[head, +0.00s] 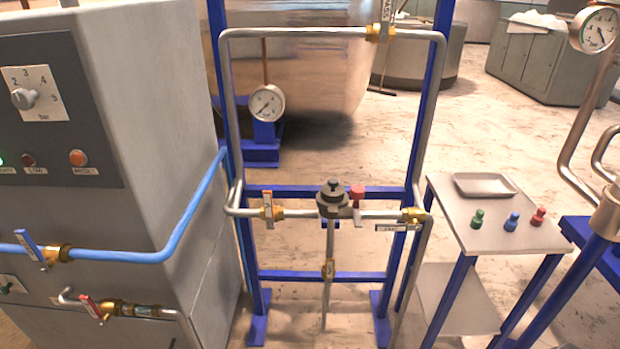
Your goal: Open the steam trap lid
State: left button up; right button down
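The steam trap (332,205) is a dark grey round body on the horizontal pipe in the middle of the blue frame. Its lid (332,188) sits on top, with a small dark knob. The lid appears to be in place on the body. A red knob (357,193) stands just right of the trap. A vertical pipe (330,240) runs down from the trap. Neither of my grippers shows in the head view.
Valves with handles sit on the pipe left (267,210) and right (410,215) of the trap, and on the top pipe (380,32). A side table (510,222) at right holds a tray (485,185) and green, blue and red knobbed pieces. A grey cabinet (150,120) stands at left.

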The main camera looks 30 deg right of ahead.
aim_at(332, 196)
jog(key=i+z, duration=0.1)
jog(key=z, duration=0.25)
jog(key=i+z, duration=0.1)
jog(key=z, duration=0.25)
jog(key=i+j+z, duration=0.1)
jog(key=z, duration=0.25)
